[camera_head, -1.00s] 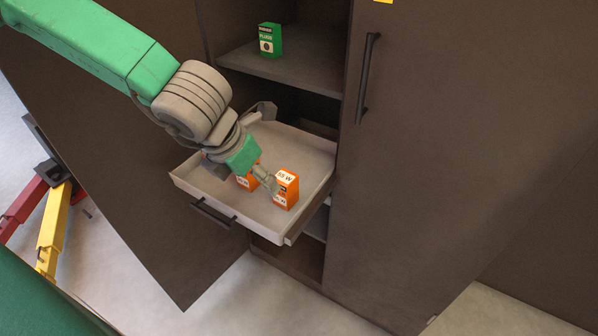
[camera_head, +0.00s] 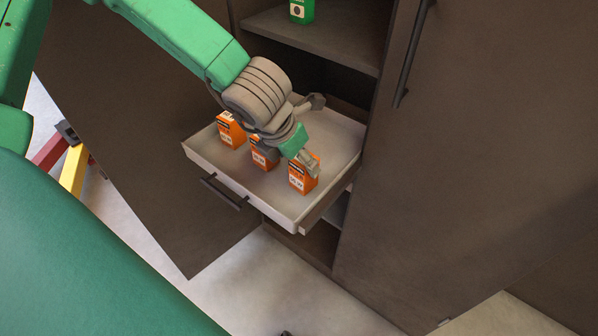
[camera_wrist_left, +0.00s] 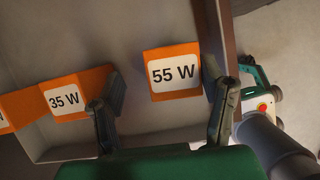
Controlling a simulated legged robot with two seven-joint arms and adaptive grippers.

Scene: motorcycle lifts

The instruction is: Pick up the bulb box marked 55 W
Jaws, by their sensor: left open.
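The orange bulb box marked 55 W (camera_wrist_left: 173,74) stands in the open drawer. In the head view it is the rightmost box (camera_head: 298,180), partly hidden by my gripper. My left gripper (camera_head: 312,160) is open over it. In the left wrist view the fingers of my left gripper (camera_wrist_left: 165,105) lie to either side of the 55 W box, with the box a little beyond them. A box marked 35 W (camera_wrist_left: 65,99) stands to its left; in the head view the middle box (camera_head: 263,158) is partly covered by my gripper. My right gripper is not in view.
A third orange box (camera_head: 230,130) stands at the drawer's left. The pale drawer (camera_head: 215,163) has low walls close to the 55 W box. A green box (camera_head: 301,10) is on the shelf above. Cabinet doors (camera_head: 480,130) stand on both sides.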

